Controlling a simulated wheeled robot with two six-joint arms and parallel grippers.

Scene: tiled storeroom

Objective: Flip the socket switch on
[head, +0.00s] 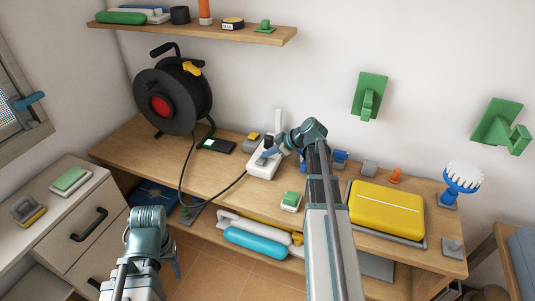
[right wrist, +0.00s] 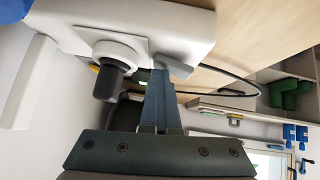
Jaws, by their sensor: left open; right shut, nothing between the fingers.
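The white socket block (head: 263,165) lies on the wooden bench, with a black cable running into it. My right gripper (head: 268,155) is over the block, its fingers shut and empty. In the right wrist view the fingertips (right wrist: 161,62) reach the edge of the white socket block (right wrist: 185,30), right beside a grey rocker-like switch (right wrist: 174,67). I cannot tell whether they touch it, or which way it is set. A dark round plug or knob (right wrist: 108,80) sticks out of the block beside the fingers. My left gripper (head: 174,262) hangs low in front of the bench, well away from the socket.
A black cable reel (head: 172,100) stands at the bench's left end. A yellow case (head: 386,210) lies right of my right arm, and a small green-topped block (head: 291,201) lies left of it. A shelf (head: 200,29) and green wall brackets (head: 370,95) are above.

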